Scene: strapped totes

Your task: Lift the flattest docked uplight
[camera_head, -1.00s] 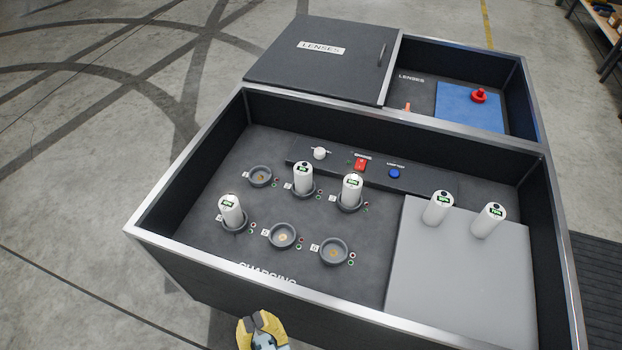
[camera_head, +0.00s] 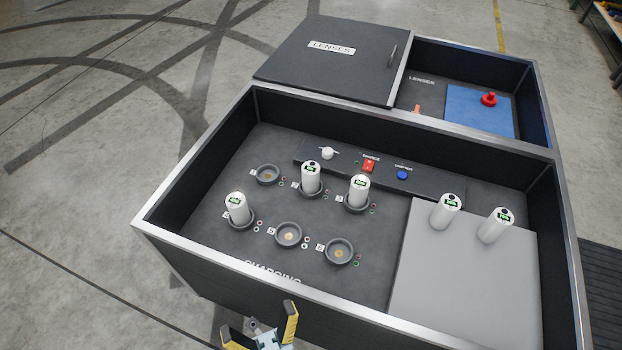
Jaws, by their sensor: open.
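Three white cylindrical uplights stand upright in round dock cups in the charging tote: a front-left one (camera_head: 237,208), a back-middle one (camera_head: 311,177) and a back-right one (camera_head: 359,190). Each has a small green display near its top; the readings are too small to tell. Two more uplights, one (camera_head: 445,211) and another (camera_head: 495,225), stand on the grey pad (camera_head: 450,290), outside the docks. My gripper (camera_head: 260,320) is open and empty, outside the tote's front wall at the bottom of the view.
Empty dock cups are at back left (camera_head: 268,174), front middle (camera_head: 288,234) and front right (camera_head: 340,251). A control strip has a white knob (camera_head: 328,153), red switch (camera_head: 369,165) and blue button (camera_head: 402,175). The tote's metal rim (camera_head: 340,305) lies between my gripper and the docks.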

